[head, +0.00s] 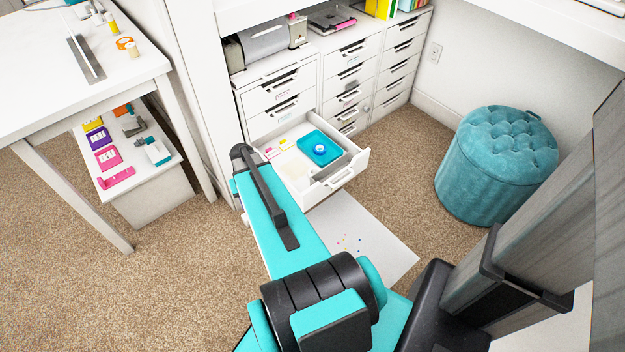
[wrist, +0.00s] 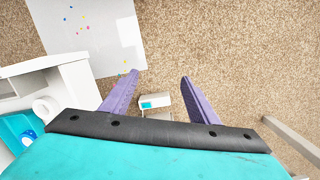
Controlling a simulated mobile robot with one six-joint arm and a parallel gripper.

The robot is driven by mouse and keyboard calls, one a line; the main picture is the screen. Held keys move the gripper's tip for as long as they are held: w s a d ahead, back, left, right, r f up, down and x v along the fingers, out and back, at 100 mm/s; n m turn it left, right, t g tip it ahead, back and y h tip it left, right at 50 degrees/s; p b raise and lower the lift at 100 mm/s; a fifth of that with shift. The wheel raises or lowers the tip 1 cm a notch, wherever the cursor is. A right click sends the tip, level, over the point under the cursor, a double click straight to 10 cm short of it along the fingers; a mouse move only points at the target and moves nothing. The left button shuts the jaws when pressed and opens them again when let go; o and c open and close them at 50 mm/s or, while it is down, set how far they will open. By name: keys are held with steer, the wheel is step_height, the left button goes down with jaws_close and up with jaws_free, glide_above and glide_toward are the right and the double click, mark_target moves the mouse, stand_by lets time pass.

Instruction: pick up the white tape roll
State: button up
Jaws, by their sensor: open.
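The white tape roll (wrist: 45,107) looks to be the white round thing at the left of the wrist view, inside the open drawer (wrist: 74,84) near its side wall. In the head view the open drawer (head: 345,176) shows, but I cannot pick out the roll clearly there. My gripper (wrist: 159,74) is open with nothing between its purple fingers. It is beside the drawer, with the roll to the left of the fingers in the wrist view. My arm hides the gripper in the head view.
The drawer also holds a teal tray (head: 331,157) with a blue round item (head: 319,149) and a dark grey item (head: 332,169). A white table (head: 60,95) stands left and a teal pouf (head: 495,165) right. A white sheet (head: 375,245) lies on the carpet.

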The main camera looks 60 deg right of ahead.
steer(key=s+d+r+m+b, duration=0.1)
steer(key=s+d+r+b, duration=0.1)
steer(key=d, duration=0.7)
steer(key=s+d+r+m+t+h+b, duration=0.1)
steer(key=s+d+r+m+b, duration=0.1)
steer(key=d, duration=0.7)
steer(key=s+d+r+m+h+b, duration=0.1)
steer(key=s+d+r+m+b, duration=0.1)
steer(key=d, duration=0.7)
steer(key=shift+s+d+r+t+b, duration=0.4)
steer(key=shift+s+r, duration=0.1)
steer(key=shift+s, duration=0.1)
steer(key=b, duration=0.2)
glide_above(314, 169)
steer(key=s+a, duration=0.2)
steer(key=shift+w+a+f, duration=0.1)
steer(key=shift+w+f, duration=0.05)
steer(key=shift+f, duration=2)
steer(key=shift+w+a+f, duration=0.1)
steer(key=shift+f, duration=2)
steer(key=shift+w+d+f+b, duration=0.1)
steer(key=shift+d+f+b, duration=0.1)
steer(key=shift+f, duration=0.65)
steer(key=shift+w+d+f+b, duration=0.1)
steer(key=shift+f+b, duration=0.1)
steer(key=shift+f, duration=0.7)
steer(key=shift+w+d+f+b, duration=0.1)
steer(key=shift+f+b, duration=0.1)
steer(key=shift+f, duration=0.65)
